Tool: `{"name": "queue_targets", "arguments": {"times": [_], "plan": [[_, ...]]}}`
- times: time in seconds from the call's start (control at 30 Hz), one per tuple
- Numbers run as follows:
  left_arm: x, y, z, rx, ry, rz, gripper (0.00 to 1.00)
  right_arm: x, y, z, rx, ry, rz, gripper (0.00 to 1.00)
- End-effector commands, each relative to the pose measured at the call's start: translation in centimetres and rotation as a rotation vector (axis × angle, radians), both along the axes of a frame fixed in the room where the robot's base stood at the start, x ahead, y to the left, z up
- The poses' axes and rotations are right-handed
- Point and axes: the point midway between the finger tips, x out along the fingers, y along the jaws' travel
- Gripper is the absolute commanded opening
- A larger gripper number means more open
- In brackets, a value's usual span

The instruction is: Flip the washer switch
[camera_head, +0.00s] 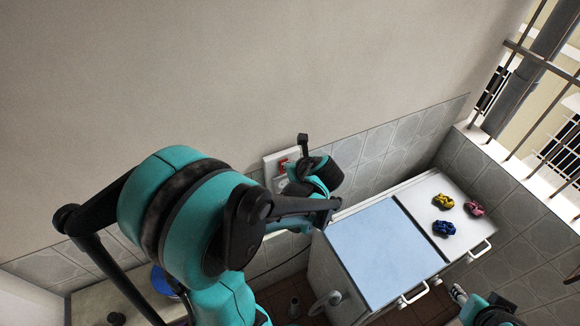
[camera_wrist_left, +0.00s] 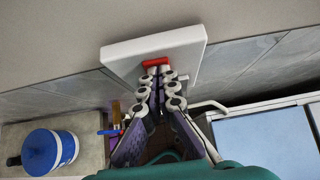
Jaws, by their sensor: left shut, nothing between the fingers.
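The red switch (camera_head: 283,164) sits on a white plate (camera_head: 270,161) on the wall, above the tile edge. In the left wrist view the red switch (camera_wrist_left: 156,62) is a bar across the white plate (camera_wrist_left: 190,38). My left gripper (camera_wrist_left: 157,74) is shut and empty, its fingertips right at the red switch; I cannot tell whether they touch it. In the head view my left wrist partly covers the plate. The washer (camera_head: 322,266) is white with a pale blue top, below and right of the plate. My right gripper (camera_head: 459,294) is at the bottom right, too small to read.
Yellow (camera_head: 443,201), blue (camera_head: 444,228) and pink (camera_head: 474,208) small objects lie on the white top beside the blue one. A blue-and-white bucket (camera_wrist_left: 48,152) stands on a ledge at left. A barred window (camera_head: 540,70) is at the right.

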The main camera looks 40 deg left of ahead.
Motion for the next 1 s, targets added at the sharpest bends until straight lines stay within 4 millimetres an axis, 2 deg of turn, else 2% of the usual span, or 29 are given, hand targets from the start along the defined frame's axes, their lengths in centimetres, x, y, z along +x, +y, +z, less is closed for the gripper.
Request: {"name": "queue_targets", "arguments": {"times": [0.17, 0.53, 1.0], "plan": [[0.0, 0.0, 0.0, 0.001, 0.000, 0.000, 0.00, 0.0, 0.0, -0.1, 0.000, 0.000, 0.000, 0.40], [0.0, 0.0, 1.5, 0.001, 0.000, 0.000, 0.00, 0.0, 0.0, 1.1, 0.000, 0.000, 0.000, 0.40], [0.0, -0.4, 1.6, 0.001, 0.000, -0.001, 0.00, 0.0, 0.0, 1.1, 0.000, 0.000, 0.000, 0.40]]}}
